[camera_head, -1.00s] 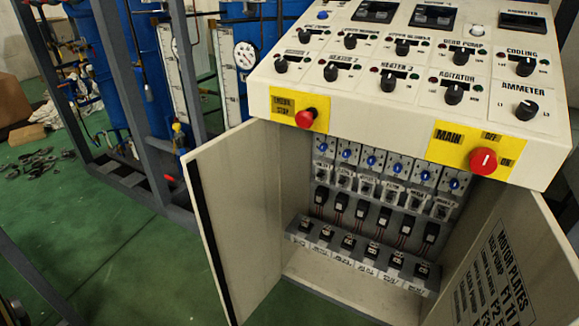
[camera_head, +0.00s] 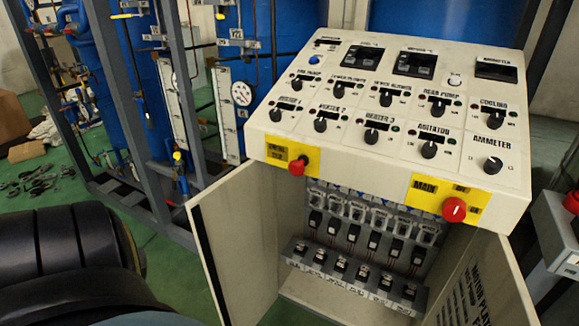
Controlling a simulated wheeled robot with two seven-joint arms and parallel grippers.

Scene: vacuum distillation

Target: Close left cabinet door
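The left cabinet door (camera_head: 236,240) is a cream panel below the control console. It stands open, swung out to the left and toward me, with its dark outer edge facing me. The right door (camera_head: 482,290) also stands open, with black lettering on its inner face. Between them the cabinet shows rows of breakers and switches. A dark, rounded part of my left arm (camera_head: 65,260) fills the lower left, apart from the left door in the picture. Neither gripper shows clearly: the left one is out of frame, and the right one is not seen.
The sloped control console (camera_head: 400,120) overhangs the cabinet, with a red stop button (camera_head: 297,166) and a red main switch (camera_head: 454,209) protruding. A grey metal frame with blue tanks (camera_head: 285,50) stands behind. Some green floor (camera_head: 165,262) is free left of the door.

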